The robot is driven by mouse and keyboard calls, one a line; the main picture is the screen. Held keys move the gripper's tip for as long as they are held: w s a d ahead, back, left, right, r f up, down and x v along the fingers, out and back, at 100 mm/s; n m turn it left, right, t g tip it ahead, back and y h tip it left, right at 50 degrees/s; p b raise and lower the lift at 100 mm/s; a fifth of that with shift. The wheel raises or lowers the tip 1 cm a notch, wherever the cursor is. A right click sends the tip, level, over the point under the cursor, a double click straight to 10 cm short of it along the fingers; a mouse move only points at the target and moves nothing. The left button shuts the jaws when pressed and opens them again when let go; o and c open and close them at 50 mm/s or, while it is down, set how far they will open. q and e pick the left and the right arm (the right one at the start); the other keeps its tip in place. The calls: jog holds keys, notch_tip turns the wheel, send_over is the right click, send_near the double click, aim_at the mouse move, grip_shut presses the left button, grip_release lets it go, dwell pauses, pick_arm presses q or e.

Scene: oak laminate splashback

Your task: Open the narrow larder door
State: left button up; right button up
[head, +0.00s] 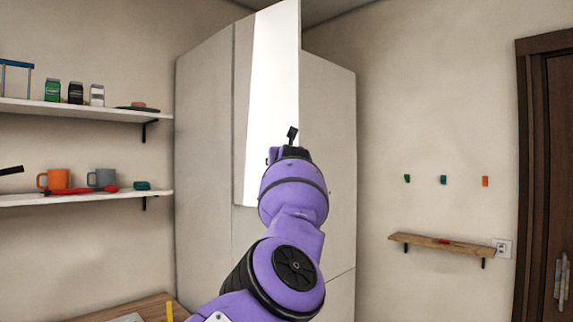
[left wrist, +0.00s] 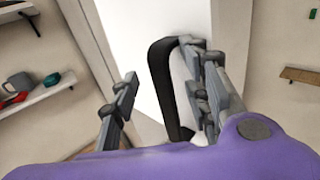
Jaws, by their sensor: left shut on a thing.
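The narrow larder door (head: 270,90) is a tall bright white panel on the grey-white cabinet. It stands swung outward at its right edge, at an angle to the cabinet front. Its black bar handle (head: 292,134) is near that right edge; in the left wrist view the handle (left wrist: 160,75) is a dark curved bar between the fingers. My left gripper (head: 288,152) is at the handle and shut on it; in the left wrist view (left wrist: 160,100) the handle lies against the right-hand finger. The door's lower part is partly hidden by my purple arm. My right gripper is not in view.
Wall shelves (head: 80,198) with mugs and cartons are at the left. A wooden countertop (head: 130,309) shows at the lower left. A small wooden shelf (head: 420,240) and several hooks are on the right wall, beside a dark brown door (head: 545,150).

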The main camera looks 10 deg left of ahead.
pick_arm(q)
jog(key=v, duration=1.1)
jog(key=shift+d, duration=0.15)
jog(key=shift+w+f, duration=0.1)
jog(key=shift+f, duration=0.1)
